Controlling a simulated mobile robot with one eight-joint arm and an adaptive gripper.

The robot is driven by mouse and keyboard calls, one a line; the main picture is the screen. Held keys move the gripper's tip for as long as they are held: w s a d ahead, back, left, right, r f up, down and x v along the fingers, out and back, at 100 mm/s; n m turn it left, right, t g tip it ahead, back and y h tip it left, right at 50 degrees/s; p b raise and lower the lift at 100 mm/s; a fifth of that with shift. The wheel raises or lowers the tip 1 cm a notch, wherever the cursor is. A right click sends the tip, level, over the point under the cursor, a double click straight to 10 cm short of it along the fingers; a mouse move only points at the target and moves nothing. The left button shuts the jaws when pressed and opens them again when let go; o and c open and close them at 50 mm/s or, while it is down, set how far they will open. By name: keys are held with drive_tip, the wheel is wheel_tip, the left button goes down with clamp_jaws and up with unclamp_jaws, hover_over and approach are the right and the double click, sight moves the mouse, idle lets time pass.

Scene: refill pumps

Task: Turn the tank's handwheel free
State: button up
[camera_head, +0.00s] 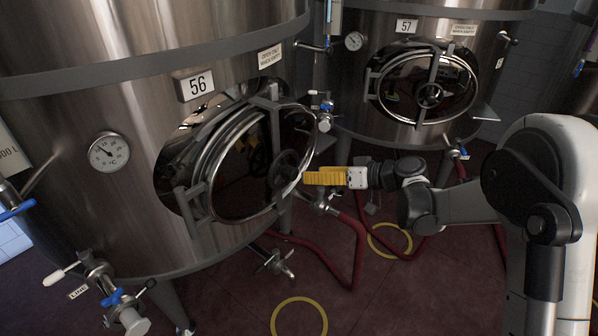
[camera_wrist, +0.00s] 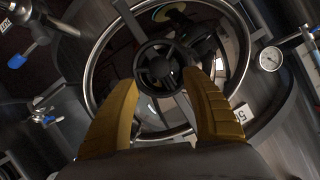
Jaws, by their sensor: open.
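The steel tank marked 56 (camera_head: 105,200) stands at left in the head view, with an oval door (camera_head: 240,190) in its side. The door's dark spoked handwheel (camera_head: 285,168) stands out in front of it on a crossbar. The handwheel shows face-on in the wrist view (camera_wrist: 158,68). My gripper (camera_head: 306,177) is open, its yellow fingers pointing left at the wheel. In the wrist view my gripper (camera_wrist: 161,77) has one fingertip on each side of the wheel's lower rim. I see nothing held; whether the fingers touch the rim is unclear.
Tank 57 (camera_head: 340,80) with its own closed oval door (camera_head: 428,88) stands behind at right. A valve with a blue handle (camera_head: 325,108) sits just right of the door. Red hoses (camera_head: 352,255) run across the floor below my gripper. A thermometer (camera_head: 108,152) is at left.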

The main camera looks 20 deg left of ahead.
sight(296, 176)
drive_tip(key=b+x, duration=0.2)
drive_tip(key=x, duration=0.6)
drive_tip(key=shift+d, duration=0.1)
drive_tip(key=shift+w+a+f, duration=0.1)
drive_tip(key=shift+w+a, duration=0.05)
drive_tip(key=shift+a, duration=0.25)
drive_tip(key=shift+c, duration=0.2)
clamp_jaws()
